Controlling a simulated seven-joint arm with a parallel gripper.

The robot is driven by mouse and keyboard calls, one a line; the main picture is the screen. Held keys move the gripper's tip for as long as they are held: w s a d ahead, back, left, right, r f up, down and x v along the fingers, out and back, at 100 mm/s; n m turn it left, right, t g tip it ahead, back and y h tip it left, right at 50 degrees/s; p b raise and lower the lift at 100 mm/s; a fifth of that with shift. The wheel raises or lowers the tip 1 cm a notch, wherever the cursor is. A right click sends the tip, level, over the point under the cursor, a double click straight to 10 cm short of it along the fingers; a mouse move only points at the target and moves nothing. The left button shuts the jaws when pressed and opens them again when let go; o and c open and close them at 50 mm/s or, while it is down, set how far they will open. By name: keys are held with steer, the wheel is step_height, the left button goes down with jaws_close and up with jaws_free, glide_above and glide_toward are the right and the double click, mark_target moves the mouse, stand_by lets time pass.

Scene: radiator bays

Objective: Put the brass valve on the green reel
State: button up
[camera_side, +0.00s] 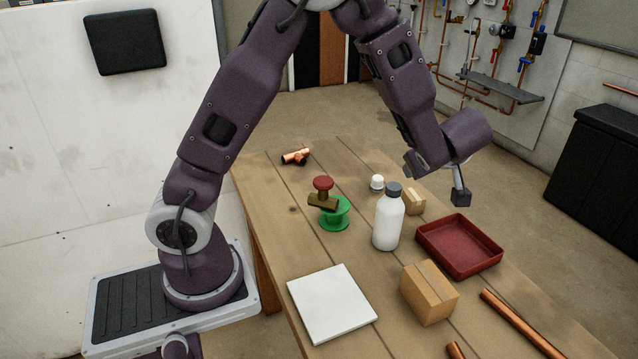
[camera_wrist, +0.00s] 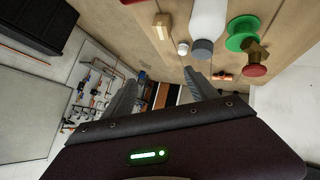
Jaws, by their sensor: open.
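The brass valve (camera_side: 321,203), with a red round handle on top, appears to sit on the green reel (camera_side: 336,221), off toward its left side and slightly tilted. In the wrist view the valve (camera_wrist: 256,52) overlaps the edge of the green reel (camera_wrist: 240,33). Part of the reel's top is hidden by the valve. My gripper (camera_side: 461,196) is well to the right of them and above the table, apart from both. In the wrist view my gripper (camera_wrist: 163,95) has its fingers spread with nothing between them.
A white bottle (camera_side: 388,222), a white cap (camera_side: 377,182) and a small box (camera_side: 413,202) stand right of the reel. A red tray (camera_side: 459,262), larger box (camera_side: 429,291), white plate (camera_side: 331,303), copper fitting (camera_side: 296,156) and copper pipe (camera_side: 520,322) lie around.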

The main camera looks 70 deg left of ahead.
steer(key=s+d+r+m+t+h, duration=0.2)
steer(key=d+r+m+t+h, duration=0.55)
steer(key=d+r, duration=0.65)
steer(key=s+r+m+g+h, duration=0.2)
steer(key=s+m+g+h, duration=0.15)
steer(key=s+m, duration=0.45)
steer(key=s+a+f+m+g+y, duration=0.1)
steer(key=s+a+f+g, duration=0.1)
steer(key=s, duration=0.8)
steer(key=s+a+f+m+g+y, duration=0.1)
steer(key=s+a+f, duration=0.3)
steer(key=s, duration=0.6)
steer(key=shift+s+a+f+g+y, duration=0.25)
steer(key=shift+f+g, duration=0.35)
steer(key=shift+f, duration=0.35)
steer(key=shift+o, duration=0.3)
steer(key=shift+w, duration=0.15)
